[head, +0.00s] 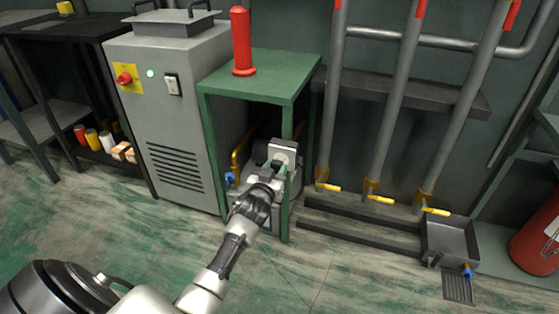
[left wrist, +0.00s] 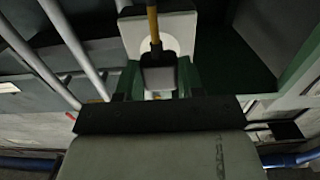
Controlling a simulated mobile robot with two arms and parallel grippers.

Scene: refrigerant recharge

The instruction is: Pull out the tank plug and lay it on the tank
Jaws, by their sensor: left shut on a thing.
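My left gripper (head: 279,170) reaches under the green stand from the front. In the left wrist view, the green fingers of my left gripper (left wrist: 158,82) are closed on a small dark grey block, which looks like the tank plug (left wrist: 158,74). A yellow rod shows just above it. A pale plate with a round mark (head: 284,152) is right behind the fingers. The grey tank (head: 244,196) stands inside the stand, partly hidden by my arm. I cannot tell whether the plug is seated or clear of the tank. My right gripper is not in view.
The green stand (head: 262,72) has legs close beside my arm and a red cylinder (head: 242,42) on top. A grey cabinet (head: 172,100) is to its left. Pipes with yellow valve handles (head: 380,198) are to its right. The floor in front is clear.

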